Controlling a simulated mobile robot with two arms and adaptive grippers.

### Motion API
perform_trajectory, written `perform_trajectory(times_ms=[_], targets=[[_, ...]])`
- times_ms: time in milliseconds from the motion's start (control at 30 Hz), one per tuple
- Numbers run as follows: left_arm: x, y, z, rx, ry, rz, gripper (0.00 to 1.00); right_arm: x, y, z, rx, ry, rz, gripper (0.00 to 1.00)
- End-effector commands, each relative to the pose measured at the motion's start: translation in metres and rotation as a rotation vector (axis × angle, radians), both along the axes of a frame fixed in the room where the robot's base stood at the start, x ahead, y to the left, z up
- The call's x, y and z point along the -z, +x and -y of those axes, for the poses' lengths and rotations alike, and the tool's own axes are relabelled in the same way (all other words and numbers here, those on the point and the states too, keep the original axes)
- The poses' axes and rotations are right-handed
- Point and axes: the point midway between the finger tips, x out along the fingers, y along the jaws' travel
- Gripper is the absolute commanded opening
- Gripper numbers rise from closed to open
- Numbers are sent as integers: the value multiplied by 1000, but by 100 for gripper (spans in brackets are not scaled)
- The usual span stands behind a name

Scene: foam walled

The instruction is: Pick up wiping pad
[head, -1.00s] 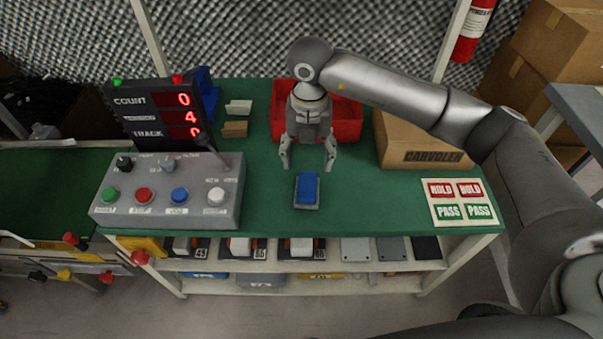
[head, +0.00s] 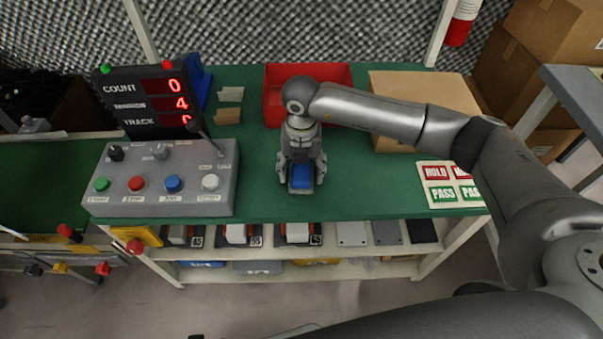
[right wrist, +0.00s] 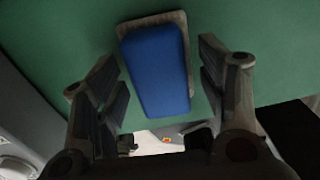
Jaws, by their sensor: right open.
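The wiping pad (head: 301,177) is a blue block on a grey base, lying on the green tabletop near its front edge. My right gripper (head: 300,180) is over it from above, with one finger on either side. In the right wrist view the pad (right wrist: 157,70) lies between the spread fingers of the gripper (right wrist: 165,95), with a gap visible on each side. The gripper is open and holds nothing. My left gripper is not in view.
A grey control box (head: 160,190) with buttons stands left of the pad. A red bin (head: 275,100) and a cardboard box (head: 390,85) stand behind. A HOLD/PASS sheet (head: 450,185) lies to the right. Green table is clear around the pad.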

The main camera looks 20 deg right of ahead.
Motion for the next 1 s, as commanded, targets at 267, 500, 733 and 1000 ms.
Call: perform_trajectory(times_ms=[267,500,733,1000], targets=[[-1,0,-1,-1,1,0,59,-1,0,0,0,0,0,42],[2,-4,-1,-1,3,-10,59,-1,0,0,0,0,1,16],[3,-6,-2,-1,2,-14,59,-2,0,0,0,0,1,15],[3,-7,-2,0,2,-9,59,-28,1,0,-2,1,4,15]])
